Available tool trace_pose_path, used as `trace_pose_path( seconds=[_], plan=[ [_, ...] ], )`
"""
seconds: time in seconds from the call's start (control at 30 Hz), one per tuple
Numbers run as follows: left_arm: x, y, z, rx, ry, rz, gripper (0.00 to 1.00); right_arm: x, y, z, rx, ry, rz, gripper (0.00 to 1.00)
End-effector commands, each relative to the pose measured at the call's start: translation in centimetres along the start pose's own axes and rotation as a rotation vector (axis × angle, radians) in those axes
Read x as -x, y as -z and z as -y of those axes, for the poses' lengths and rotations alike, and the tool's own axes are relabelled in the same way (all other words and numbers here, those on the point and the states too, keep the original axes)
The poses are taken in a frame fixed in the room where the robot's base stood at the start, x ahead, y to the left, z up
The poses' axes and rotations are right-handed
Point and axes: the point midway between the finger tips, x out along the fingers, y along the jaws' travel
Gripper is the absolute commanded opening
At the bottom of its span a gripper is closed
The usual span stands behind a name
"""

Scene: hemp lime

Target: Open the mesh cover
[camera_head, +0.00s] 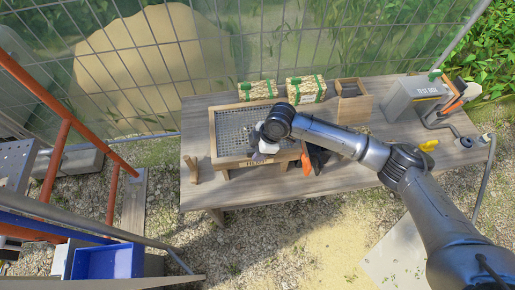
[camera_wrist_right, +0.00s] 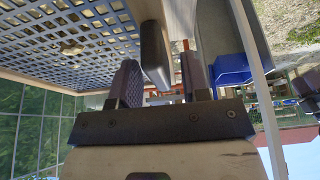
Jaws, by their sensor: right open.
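The mesh cover (camera_head: 233,122) is a grey mesh in a wooden frame, lying flat on the left part of the workbench. In the right wrist view its mesh (camera_wrist_right: 65,42) fills the upper left. A dark bar like a handle (camera_wrist_right: 154,55) stands out by the frame's edge. My right gripper (camera_head: 262,145) is over the front right part of the cover, mostly hidden by its own wrist. In the wrist view the right gripper (camera_wrist_right: 161,75) is open, with the dark bar between its fingers; contact is unclear.
Beside the cover lie an orange-handled tool (camera_head: 306,164) and dark items. Behind are two straw-like blocks (camera_head: 257,90) (camera_head: 305,88) and a wooden box (camera_head: 353,103). A grey case (camera_head: 413,94) stands right. The workbench's (camera_head: 345,181) front strip is mostly clear.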

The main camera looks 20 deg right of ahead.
Motion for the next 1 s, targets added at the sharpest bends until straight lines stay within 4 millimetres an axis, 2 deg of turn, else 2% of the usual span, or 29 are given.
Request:
trace_pose_path(
  seconds=[0.1,0.53,0.87,1.0],
  plan=[
    [0.0,0.0,0.0,0.0,0.0,0.0,0.43,0.0,0.0,0.01,0.0,0.0,0.0,0.43],
    [-0.01,0.0,0.0,0.0,0.0,0.0,0.43,0.03,0.01,0.0,0.0,0.0,0.0,0.01],
    [0.01,0.01,0.0,0.0,0.0,0.0,0.43,0.07,0.03,0.0,0.0,0.0,0.0,0.0],
    [0.5,0.16,0.02,0.0,0.0,0.0,0.43,0.65,0.04,-0.09,-0.008,0.01,0.0,0.0]
  ],
)
